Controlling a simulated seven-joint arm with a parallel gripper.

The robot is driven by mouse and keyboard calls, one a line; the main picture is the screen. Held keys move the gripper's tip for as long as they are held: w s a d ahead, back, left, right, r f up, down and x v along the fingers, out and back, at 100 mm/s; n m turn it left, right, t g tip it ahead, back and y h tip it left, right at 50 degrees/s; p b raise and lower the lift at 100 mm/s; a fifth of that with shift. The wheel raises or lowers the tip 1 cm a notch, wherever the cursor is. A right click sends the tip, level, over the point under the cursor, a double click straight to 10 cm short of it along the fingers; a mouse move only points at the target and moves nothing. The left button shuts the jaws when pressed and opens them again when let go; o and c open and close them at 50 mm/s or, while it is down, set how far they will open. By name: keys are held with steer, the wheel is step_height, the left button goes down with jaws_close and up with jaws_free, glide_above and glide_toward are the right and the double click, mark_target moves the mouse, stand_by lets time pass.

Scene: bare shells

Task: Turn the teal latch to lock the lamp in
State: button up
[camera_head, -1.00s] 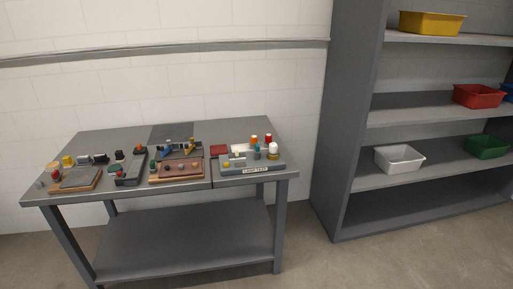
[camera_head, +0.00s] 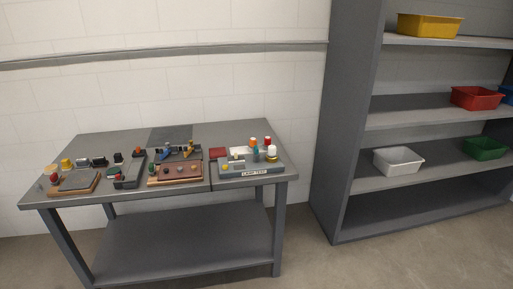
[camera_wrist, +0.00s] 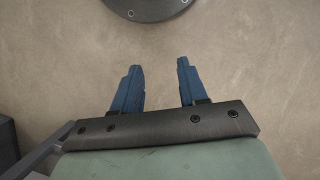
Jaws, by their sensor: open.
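A lamp test unit (camera_head: 252,170) with a "LAMP TEST" label sits at the right end of the grey workbench. Small red, orange, white and teal parts stand on it. A small teal piece (camera_head: 255,155) shows among them; it is too small to tell whether it is the latch or how it is turned. My gripper (camera_wrist: 156,85) shows in the wrist view, with two blue fingers apart and nothing between them. It points at the bare floor, away from the bench. My gripper does not show in the head view.
The workbench (camera_head: 110,141) also carries a wooden tray (camera_head: 175,180), dark fixtures and several small coloured parts at the left. A grey shelf (camera_head: 345,200) at the right holds yellow (camera_head: 429,26), red (camera_head: 476,98), white (camera_head: 398,161) and green bins (camera_head: 485,148). Open floor lies in front.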

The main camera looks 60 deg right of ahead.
steer(key=w+d+r+m+t, duration=0.1)
steer(key=w+d+r+t, duration=0.1)
steer(key=w+d+r, duration=0.4)
steer(key=w+d+r+m+t, duration=0.1)
steer(key=w+d+r+m, duration=0.2)
steer(key=d, duration=0.6)
steer(key=m+t+h, duration=0.3)
steer(key=t+h, duration=0.2)
steer(key=h, duration=0.1)
glide_toward(256, 147)
steer(key=s+a, duration=0.1)
steer(key=s, duration=0.1)
step_height(256, 147, up, 6)
steer(key=w+d, duration=0.2)
steer(key=shift+n+g+y, duration=0.4)
steer(key=shift+n+y, duration=0.3)
steer(key=shift+n, duration=0.2)
steer(key=x, duration=0.4)
steer(key=a+x, duration=0.1)
steer(key=x, duration=0.4)
steer(key=s+x, duration=0.1)
steer(key=x, duration=0.4)
steer(key=shift+a+f, duration=0.15)
steer(key=shift+f, duration=0.35)
steer(key=shift+c, duration=0.3)
